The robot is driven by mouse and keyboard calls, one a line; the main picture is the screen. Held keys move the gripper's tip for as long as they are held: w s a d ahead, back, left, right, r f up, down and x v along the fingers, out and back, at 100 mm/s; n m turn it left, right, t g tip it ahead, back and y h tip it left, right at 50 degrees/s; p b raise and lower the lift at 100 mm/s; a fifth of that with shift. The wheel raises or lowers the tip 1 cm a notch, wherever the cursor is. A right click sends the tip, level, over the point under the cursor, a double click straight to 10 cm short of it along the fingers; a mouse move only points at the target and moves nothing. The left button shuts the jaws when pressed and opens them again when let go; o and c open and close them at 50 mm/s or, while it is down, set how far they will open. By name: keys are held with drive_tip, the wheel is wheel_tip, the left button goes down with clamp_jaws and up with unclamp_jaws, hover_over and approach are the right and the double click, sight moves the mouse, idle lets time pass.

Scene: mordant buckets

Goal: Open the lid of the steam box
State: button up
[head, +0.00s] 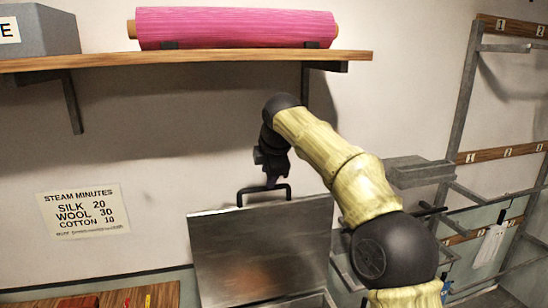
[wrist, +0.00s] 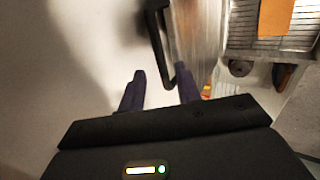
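The steam box lid (head: 262,248) is a flat metal sheet standing raised, nearly upright, in the head view. Its black bar handle (head: 243,195) is at the lid's top edge. A little of the box rim (head: 318,300) shows below; the rest is out of frame. My gripper (head: 271,183) is at the handle, pointing down. In the wrist view my gripper (wrist: 162,86) has its fingers apart, with the end of the handle (wrist: 157,40) between them, closer to the right finger. I cannot tell whether they touch. The metal lid (wrist: 192,40) is right of the handle.
A wooden shelf (head: 180,60) with a pink roll (head: 235,28) and a grey box (head: 38,32) hangs above my gripper. A steam-minutes sign (head: 85,212) is on the wall. A metal rack (head: 465,90) with labelled wooden rails stands at right.

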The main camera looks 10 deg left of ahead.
drive_tip(key=v, duration=0.9)
drive_tip(key=shift+f, duration=0.15)
drive_tip(key=s+d+f+m+h+b, duration=0.1)
drive_tip(key=d+f+m+b, duration=0.3)
drive_tip(key=f, duration=0.5)
drive_tip(key=s+d+f+m+g+h+b, duration=0.1)
drive_tip(key=d+f+m+b, duration=0.15)
drive_tip(key=d+f, duration=0.5)
drive_tip(key=s+d+f+m+b, duration=0.2)
drive_tip(key=d+f+m, duration=0.15)
drive_tip(key=f, duration=0.75)
drive_tip(key=s+d+f+m+g+b, duration=0.1)
drive_tip(key=s+d+f+m+b, duration=0.2)
drive_tip(key=s+d+f+m, duration=0.4)
drive_tip(key=s+d+f+m+g+h+b, duration=0.1)
drive_tip(key=s+d+f+m+b, duration=0.2)
drive_tip(key=s+d+f+m, duration=0.4)
drive_tip(key=s+d+f, duration=0.2)
drive_tip(key=s+f, duration=0.3)
drive_tip(key=f, duration=0.3)
drive_tip(key=shift+s+f, duration=0.3)
